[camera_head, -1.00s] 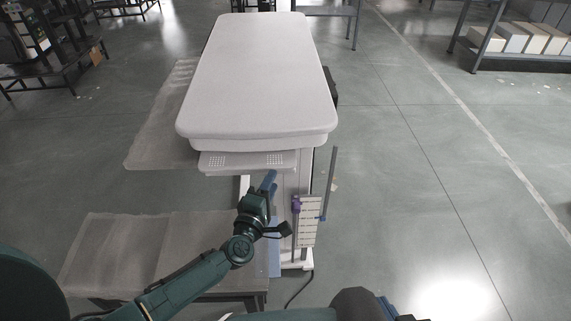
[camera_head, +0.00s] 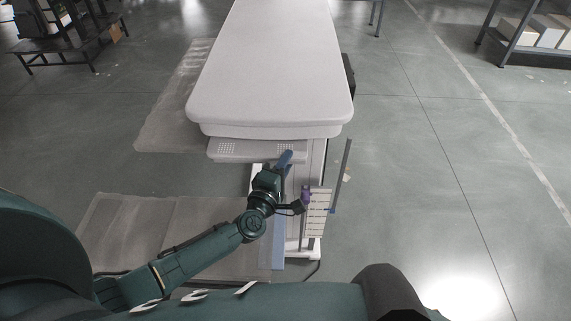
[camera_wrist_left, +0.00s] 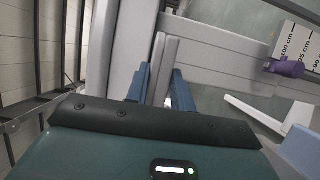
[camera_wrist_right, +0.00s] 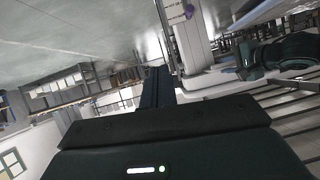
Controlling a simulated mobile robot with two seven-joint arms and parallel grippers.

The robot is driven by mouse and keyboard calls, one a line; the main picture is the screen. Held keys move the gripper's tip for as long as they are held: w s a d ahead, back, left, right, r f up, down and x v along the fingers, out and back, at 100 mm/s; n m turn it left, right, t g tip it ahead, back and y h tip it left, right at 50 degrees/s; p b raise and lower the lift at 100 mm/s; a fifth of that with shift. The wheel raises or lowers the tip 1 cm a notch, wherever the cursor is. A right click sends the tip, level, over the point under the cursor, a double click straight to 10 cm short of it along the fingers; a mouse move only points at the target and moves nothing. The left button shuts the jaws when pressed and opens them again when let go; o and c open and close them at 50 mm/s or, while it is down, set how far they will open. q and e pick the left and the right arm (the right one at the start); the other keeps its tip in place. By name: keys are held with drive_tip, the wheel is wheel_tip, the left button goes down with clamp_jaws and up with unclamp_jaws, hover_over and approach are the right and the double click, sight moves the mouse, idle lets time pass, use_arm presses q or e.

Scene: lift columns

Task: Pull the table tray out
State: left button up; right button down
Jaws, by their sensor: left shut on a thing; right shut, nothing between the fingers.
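The table tray (camera_head: 225,158) is a thin pale grey panel with two perforated patches. It sticks out a little from under the front end of the long padded table (camera_head: 270,70). My left gripper (camera_head: 285,160) is at the tray's right front part. In the left wrist view its blue fingers (camera_wrist_left: 158,88) are on either side of the tray's pale edge (camera_wrist_left: 160,68), shut on it. My right gripper (camera_wrist_right: 157,86) shows only in the right wrist view, its fingers together and empty.
A measuring scale (camera_head: 318,212) with a purple clamp stands just right of my left gripper, beside the table's column. A low grey platform (camera_head: 160,232) lies at the front left. Shelving (camera_head: 525,45) stands far right. The floor to the right is open.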

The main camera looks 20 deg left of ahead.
use_arm(q)
drive_tip(key=shift+s+f, duration=0.1)
drive_tip(key=shift+f, duration=0.3)
clamp_jaws()
use_arm(e)
drive_tip(key=shift+d, duration=0.1)
use_arm(q)
drive_tip(key=shift+f+g, duration=0.1)
drive_tip(key=shift+g, duration=0.2)
drive_tip(key=s+d+p, duration=0.1)
drive_tip(key=s, duration=0.4)
drive_tip(key=s+d+p, duration=0.1)
drive_tip(key=s+d, duration=0.1)
drive_tip(key=s, duration=0.2)
drive_tip(key=s+d+p, duration=0.1)
drive_tip(key=s, duration=0.4)
drive_tip(key=shift+s+d, duration=0.2)
drive_tip(key=shift+s, duration=0.1)
drive_tip(key=shift+s+d+f, duration=0.1)
drive_tip(key=shift+s+d, duration=0.05)
drive_tip(key=shift+s, duration=0.35)
use_arm(e)
drive_tip(key=shift+d+r+h, duration=0.3)
drive_tip(key=shift+r, duration=0.35)
use_arm(q)
drive_tip(key=o, duration=0.6)
unclamp_jaws()
drive_tip(key=shift+w, duration=0.1)
